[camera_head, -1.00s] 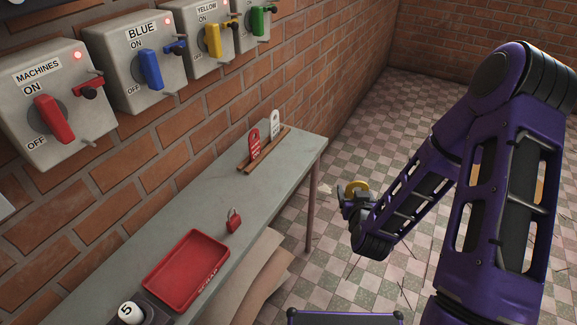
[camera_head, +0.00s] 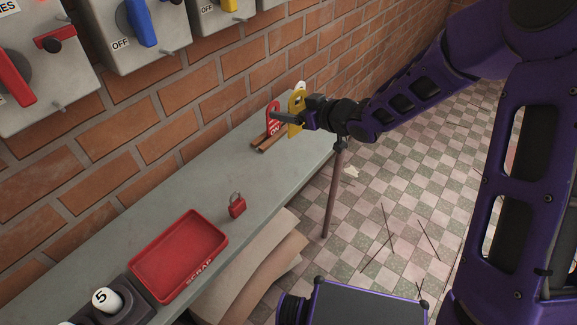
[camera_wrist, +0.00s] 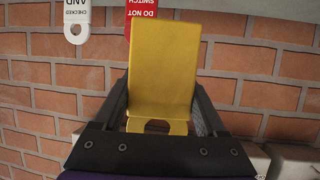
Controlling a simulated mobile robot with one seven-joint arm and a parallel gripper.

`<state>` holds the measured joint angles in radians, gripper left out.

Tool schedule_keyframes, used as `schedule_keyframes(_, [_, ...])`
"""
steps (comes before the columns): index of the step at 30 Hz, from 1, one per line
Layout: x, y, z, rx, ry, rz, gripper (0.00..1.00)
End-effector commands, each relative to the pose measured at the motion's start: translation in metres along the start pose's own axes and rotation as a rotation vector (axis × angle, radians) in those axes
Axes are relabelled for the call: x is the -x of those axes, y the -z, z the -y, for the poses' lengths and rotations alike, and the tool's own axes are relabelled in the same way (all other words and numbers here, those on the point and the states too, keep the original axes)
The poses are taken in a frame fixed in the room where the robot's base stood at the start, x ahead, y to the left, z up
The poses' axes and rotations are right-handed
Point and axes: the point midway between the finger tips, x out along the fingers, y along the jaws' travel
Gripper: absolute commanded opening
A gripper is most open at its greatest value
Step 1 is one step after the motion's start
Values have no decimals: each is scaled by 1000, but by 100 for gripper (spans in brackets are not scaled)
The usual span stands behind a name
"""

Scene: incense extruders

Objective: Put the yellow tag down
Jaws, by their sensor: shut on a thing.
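The yellow tag (camera_head: 297,111) is held by my gripper (camera_head: 296,119) over the far end of the grey table, near the wooden rack. In the wrist view the yellow tag (camera_wrist: 163,70) fills the space between the two dark fingers of my gripper (camera_wrist: 163,95), with its holed end towards the palm. My gripper is shut on it. A red tag (camera_head: 273,119) stands in the wooden rack (camera_head: 262,147), just left of the yellow tag. A white tag (camera_wrist: 77,18) shows in the wrist view, mostly hidden behind the yellow tag in the head view. I cannot tell whether the yellow tag touches the rack.
The grey table (camera_head: 190,183) runs along the brick wall under the switch boxes (camera_head: 130,35). A red tray (camera_head: 180,257), a red padlock (camera_head: 237,206) and a white ball marked 5 (camera_head: 106,299) are on its nearer part.

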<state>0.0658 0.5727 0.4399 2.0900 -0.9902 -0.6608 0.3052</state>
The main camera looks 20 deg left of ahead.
Motion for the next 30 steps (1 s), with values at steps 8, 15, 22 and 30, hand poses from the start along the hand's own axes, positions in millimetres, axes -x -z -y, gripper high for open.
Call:
schedule_keyframes(8, [-21,9,28,48,120,1,20])
schedule_keyframes(15, [-38,-31,30,47,127,1,20])
schedule_keyframes(22, [-45,-48,29,49,125,-1,20])
schedule_keyframes(30, [-57,-77,29,49,124,0,20])
